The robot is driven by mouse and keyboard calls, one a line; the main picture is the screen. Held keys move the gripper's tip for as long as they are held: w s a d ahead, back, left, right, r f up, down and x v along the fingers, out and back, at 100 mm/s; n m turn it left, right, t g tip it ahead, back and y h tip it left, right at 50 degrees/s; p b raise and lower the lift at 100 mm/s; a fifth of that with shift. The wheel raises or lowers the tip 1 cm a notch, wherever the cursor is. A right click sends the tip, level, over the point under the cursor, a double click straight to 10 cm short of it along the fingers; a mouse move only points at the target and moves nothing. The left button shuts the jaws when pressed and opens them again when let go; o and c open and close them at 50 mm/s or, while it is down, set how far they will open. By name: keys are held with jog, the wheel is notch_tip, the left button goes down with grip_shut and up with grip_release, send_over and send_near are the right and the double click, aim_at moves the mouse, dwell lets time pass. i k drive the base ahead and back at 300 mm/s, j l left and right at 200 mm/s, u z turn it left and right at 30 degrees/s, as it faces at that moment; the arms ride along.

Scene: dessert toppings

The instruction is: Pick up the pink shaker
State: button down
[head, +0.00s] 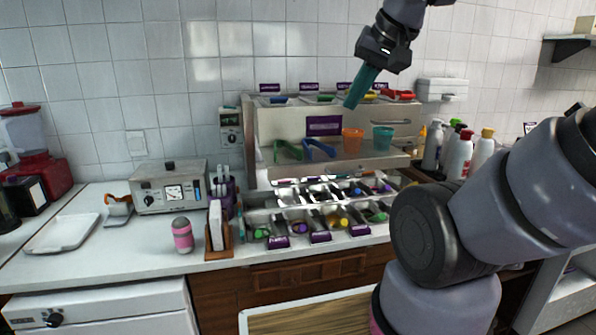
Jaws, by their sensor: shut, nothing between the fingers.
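The pink shaker (182,236) stands upright on the white counter in the head view, left of centre. It is a pink cylinder with a grey band and a grey top. My gripper (350,104) is raised high in front of the upper shelf, with its teal fingers pointing down and to the left. It is shut and empty, well to the right of the shaker and above it. Nothing covers the shaker.
A napkin holder (219,231) stands close to the shaker's right. A grey appliance (170,188) is behind it, and a white tray (63,234) lies to the left. The topping station (253,172) fills the middle. Bare counter lies in front of the shaker.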

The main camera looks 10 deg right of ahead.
aim_at(181, 226)
jog(key=j, duration=0.6)
jog(key=k+j, duration=0.15)
jog(key=j, duration=1.1)
jog(key=k+j, duration=0.15)
jog(key=j, duration=1.1)
jog(key=k+z, duration=0.05)
